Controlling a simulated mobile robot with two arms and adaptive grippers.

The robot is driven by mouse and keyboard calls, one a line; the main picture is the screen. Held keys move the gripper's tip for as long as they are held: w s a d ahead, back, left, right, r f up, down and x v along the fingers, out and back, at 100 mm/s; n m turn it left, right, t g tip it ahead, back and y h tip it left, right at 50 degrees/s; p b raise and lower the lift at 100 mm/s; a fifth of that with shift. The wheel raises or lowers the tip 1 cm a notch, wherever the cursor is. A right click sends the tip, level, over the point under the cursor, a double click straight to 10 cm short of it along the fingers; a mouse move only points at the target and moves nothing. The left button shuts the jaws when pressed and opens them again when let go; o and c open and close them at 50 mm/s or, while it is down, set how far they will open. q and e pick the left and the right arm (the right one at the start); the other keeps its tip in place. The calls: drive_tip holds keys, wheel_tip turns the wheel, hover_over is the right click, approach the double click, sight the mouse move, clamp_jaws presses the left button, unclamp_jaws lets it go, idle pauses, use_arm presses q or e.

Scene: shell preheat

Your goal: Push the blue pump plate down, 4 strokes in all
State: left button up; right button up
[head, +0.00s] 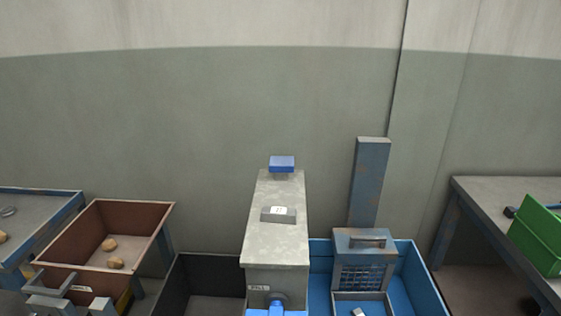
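The blue pump plate appears to be the small flat blue block (282,162) at the far end of a tall grey housing (262,240), near the middle of the head view. A short grey neck shows just under it, and it stands above the housing's top. Nothing touches the plate. A small raised panel with a white label (278,211) sits on the housing's top; its marking is too small to read.
A dark bin (205,275) and a blue bin (425,285) flank the housing. A grey table (490,215) with a green crate (540,235) stands right.

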use_arm(q)
clamp_jaws()
drive_tip(key=shift+a, duration=0.1)
idle(1.2)
